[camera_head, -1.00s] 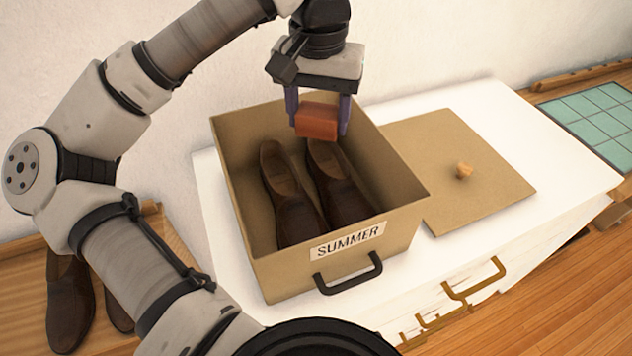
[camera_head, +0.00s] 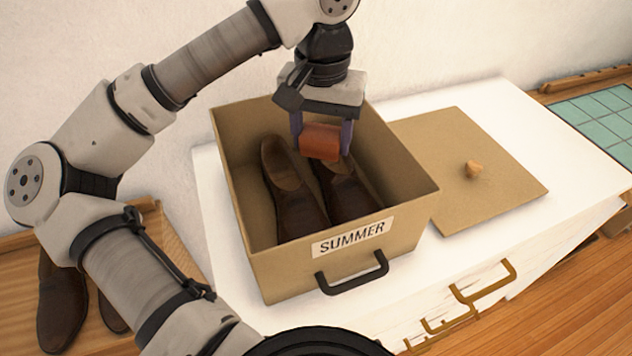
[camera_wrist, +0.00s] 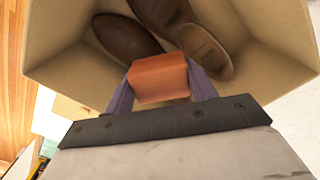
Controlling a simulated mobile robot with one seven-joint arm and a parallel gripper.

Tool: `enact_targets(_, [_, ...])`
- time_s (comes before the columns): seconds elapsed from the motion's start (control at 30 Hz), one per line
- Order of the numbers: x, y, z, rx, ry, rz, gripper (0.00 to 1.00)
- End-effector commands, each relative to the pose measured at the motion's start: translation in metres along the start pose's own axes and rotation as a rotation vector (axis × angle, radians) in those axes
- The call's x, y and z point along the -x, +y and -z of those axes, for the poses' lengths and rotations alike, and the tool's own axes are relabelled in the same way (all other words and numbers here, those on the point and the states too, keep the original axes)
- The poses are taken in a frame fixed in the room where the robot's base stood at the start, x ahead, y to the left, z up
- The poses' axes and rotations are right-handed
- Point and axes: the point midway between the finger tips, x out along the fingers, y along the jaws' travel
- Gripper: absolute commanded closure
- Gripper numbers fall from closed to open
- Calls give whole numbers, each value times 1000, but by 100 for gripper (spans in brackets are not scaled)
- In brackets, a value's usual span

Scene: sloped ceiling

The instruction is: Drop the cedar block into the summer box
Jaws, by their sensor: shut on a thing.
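The cedar block (camera_head: 322,141) is a reddish-brown block held between the purple fingers of my gripper (camera_head: 322,140). My gripper is shut on it. The block also shows in the wrist view (camera_wrist: 160,78), between both fingers. The summer box (camera_head: 262,268) is an open tan box with a "SUMMER" label and a black handle on its front. It holds two brown shoes (camera_head: 296,200). The gripper and block are over the back right part of the box opening, above the right shoe. In the head view the block overlaps that shoe; I cannot tell whether they touch.
The box stands on a white cabinet (camera_head: 225,235). Other dark shoes (camera_head: 62,305) sit on a wooden surface at the left. A green tiled mat (camera_head: 598,120) is at the far right.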

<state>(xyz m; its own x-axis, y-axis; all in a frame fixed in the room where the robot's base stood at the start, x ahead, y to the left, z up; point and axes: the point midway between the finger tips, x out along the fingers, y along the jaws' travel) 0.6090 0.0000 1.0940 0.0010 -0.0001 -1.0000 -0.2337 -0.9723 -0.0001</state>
Motion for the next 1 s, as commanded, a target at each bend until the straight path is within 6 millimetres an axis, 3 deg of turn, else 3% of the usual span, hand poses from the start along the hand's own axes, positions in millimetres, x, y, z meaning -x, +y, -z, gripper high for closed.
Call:
enact_targets(0.03, [0, 0, 0, 0, 0, 0, 66])
enact_targets(0.07, [0, 0, 0, 0, 0, 0, 43])
enact_targets(0.27, [0, 0, 0, 0, 0, 0, 19])
enact_targets(0.67, [10, 0, 1, 2, 1, 1, 19])
enact_targets(1.0, [80, 0, 0, 5, 3, 4, 19])
